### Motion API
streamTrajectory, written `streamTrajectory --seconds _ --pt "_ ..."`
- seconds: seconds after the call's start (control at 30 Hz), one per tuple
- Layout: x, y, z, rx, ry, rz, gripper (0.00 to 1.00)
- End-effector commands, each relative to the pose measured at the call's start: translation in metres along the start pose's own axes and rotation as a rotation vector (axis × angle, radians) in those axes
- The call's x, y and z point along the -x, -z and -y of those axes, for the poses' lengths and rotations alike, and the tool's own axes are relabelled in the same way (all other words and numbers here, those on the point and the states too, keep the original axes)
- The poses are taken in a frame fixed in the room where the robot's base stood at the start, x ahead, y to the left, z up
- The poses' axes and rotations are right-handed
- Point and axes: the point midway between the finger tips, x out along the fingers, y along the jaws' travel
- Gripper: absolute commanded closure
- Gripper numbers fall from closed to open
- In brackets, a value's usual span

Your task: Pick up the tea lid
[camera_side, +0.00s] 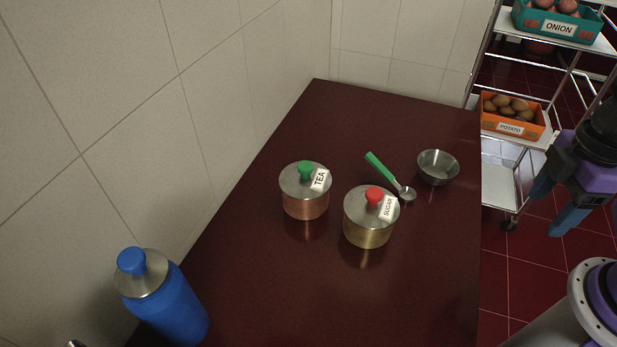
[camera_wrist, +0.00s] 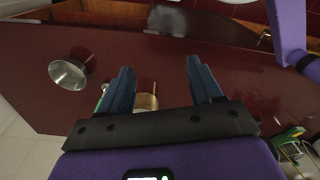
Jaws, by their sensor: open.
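The tea lid (camera_side: 298,180) is a silver disc with a green knob and a white TEA label. It sits on a copper pot (camera_side: 306,207) on the dark red table. The sugar pot (camera_side: 368,235) is brass-coloured, with a silver lid (camera_side: 361,207) and a red knob, to the right of the tea pot. My gripper (camera_side: 558,208) is open and empty at the right of the side view, off the table's right edge and well apart from the tea lid. In the wrist view its two blue fingers (camera_wrist: 160,84) are spread, partly hiding a brass-coloured pot.
A metal bowl (camera_side: 438,168) and a green-handled scoop (camera_side: 381,167) lie behind the sugar pot. A blue bottle (camera_side: 170,300) stands at the near left. A tiled wall (camera_side: 200,120) borders the table's left side. A rack with an orange potato crate (camera_side: 511,127) stands at the back right.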

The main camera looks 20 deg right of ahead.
Motion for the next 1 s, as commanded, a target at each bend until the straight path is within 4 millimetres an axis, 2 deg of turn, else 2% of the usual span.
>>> streamTrajectory --seconds 0.07,0.17,0.27,0.4,0.57,0.7,0.8,1.0 --pt "-0.001 0.004 0.001 -0.003 0.007 -0.007 0.35" --pt "-0.006 0.021 0.005 -0.018 0.036 -0.04 0.35" --pt "-0.015 0.054 0.014 -0.056 0.089 -0.111 0.35" --pt "-0.029 0.117 0.025 -0.154 0.159 -0.243 0.35" --pt "-0.042 0.184 0.029 -0.299 0.187 -0.394 0.35" --pt "-0.053 0.236 0.024 -0.436 0.158 -0.523 0.35" --pt "-0.061 0.267 0.016 -0.535 0.108 -0.611 0.35" --pt "-0.073 0.307 -0.007 -0.713 -0.074 -0.778 0.35"
